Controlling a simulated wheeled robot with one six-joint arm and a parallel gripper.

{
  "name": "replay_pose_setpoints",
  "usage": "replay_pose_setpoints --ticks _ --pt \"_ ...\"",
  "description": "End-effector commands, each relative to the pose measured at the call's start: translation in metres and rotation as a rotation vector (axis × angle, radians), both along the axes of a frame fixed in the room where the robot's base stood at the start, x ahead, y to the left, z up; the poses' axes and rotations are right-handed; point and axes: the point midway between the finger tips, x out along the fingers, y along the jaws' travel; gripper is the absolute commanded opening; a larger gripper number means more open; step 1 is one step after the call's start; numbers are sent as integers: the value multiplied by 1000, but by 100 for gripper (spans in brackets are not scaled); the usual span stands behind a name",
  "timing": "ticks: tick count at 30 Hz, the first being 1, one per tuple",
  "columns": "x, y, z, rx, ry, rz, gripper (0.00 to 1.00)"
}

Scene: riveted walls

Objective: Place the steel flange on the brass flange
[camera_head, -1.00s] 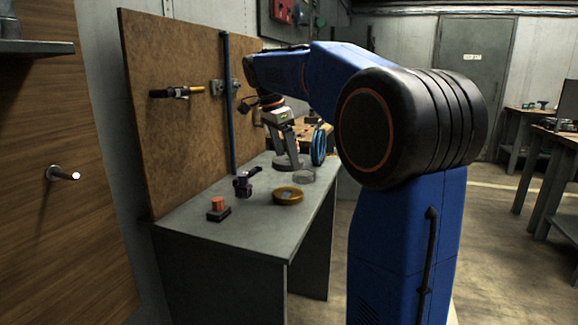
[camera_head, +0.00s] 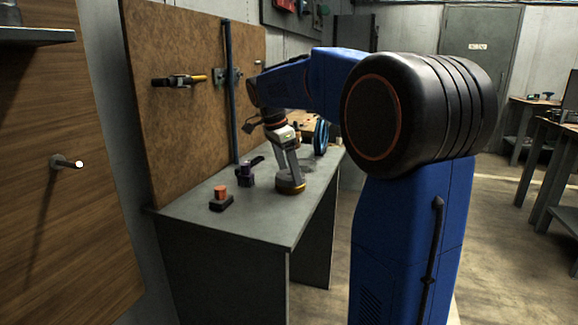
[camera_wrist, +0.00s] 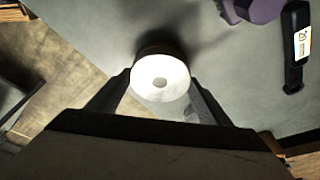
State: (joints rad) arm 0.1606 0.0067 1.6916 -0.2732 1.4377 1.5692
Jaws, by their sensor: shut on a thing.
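My gripper (camera_head: 289,172) is over the workbench and shut on the steel flange. The steel flange (camera_wrist: 160,80) shows in the wrist view as a bright round disc with a small centre hole, between the two fingers. In the head view the steel flange (camera_head: 288,179) is a grey band at the fingertips. The brass flange (camera_head: 291,190) is a gold ring on the bench directly under it and mostly covered. I cannot tell whether the two flanges touch or a small gap is left.
An orange-topped piece on a dark base (camera_head: 220,198) and a purple-black tool (camera_head: 246,173) stand left of the flanges. The brown pegboard (camera_head: 185,120) borders the bench. The bench's front (camera_head: 260,220) is clear.

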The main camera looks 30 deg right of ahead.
Motion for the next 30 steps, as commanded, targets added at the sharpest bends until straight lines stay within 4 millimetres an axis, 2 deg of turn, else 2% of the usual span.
replay_pose_setpoints --ticks 8,9,11,23,30 --pt "0 0 -1 -1 -2 0 10" --pt "0 0 -2 0 0 0 79" --pt "0 0 -2 0 0 0 91" --pt "0 1 4 0 -1 0 91" --pt "2 11 39 0 -3 2 91"
